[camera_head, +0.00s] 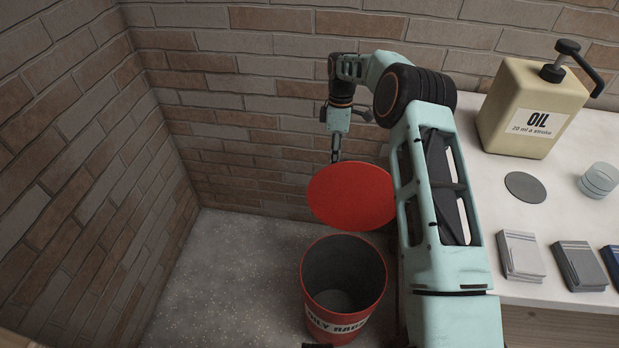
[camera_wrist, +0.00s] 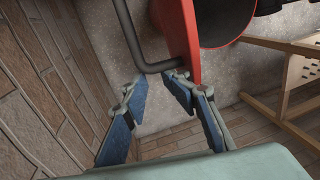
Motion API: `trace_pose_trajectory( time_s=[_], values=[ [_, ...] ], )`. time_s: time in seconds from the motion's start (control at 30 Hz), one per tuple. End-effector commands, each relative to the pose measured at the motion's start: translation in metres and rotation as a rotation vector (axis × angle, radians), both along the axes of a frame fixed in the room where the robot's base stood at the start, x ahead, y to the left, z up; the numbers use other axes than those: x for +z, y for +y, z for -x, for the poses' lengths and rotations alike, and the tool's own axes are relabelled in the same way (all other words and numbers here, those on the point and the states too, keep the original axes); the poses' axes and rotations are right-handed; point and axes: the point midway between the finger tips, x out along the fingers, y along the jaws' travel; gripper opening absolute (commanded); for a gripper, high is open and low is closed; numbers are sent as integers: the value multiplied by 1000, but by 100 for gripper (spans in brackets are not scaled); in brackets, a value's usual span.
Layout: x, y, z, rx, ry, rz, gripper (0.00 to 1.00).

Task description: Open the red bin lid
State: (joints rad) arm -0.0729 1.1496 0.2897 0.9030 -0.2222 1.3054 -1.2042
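The red bin (camera_head: 325,312) stands on the floor, labelled as an oily rags bin. Its dark inside shows from above. The round red lid (camera_head: 350,196) stands raised and tilted back behind the bin mouth. In the wrist view the lid (camera_wrist: 178,30) is seen near edge-on, with a bent grey bar (camera_wrist: 133,45) against it. My gripper (camera_head: 336,156) is behind the lid in the head view, its fingertips partly hidden. In the wrist view my gripper (camera_wrist: 155,80) has its blue-padded fingers apart, just below the bar. The right finger is close to the lid edge; contact is unclear.
A white-topped table (camera_head: 590,135) at right carries an oil dispenser (camera_head: 530,108), a grey disc (camera_head: 525,187), stacked clear dishes (camera_head: 598,180) and folded cloths (camera_head: 521,256). Brick walls (camera_head: 90,180) close in left and behind. Floor (camera_head: 235,270) left of the bin is clear.

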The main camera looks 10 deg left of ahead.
Motion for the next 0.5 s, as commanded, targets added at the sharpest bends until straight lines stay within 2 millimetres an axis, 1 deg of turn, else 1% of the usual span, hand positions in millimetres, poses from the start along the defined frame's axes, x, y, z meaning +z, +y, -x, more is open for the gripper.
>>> trace_pose_trajectory(
  time_s=[0.27,0.5],
  values=[
    [16,13,23,2,-1,-2,26],
    [32,26,49,1,-1,-3,26]
  ],
)
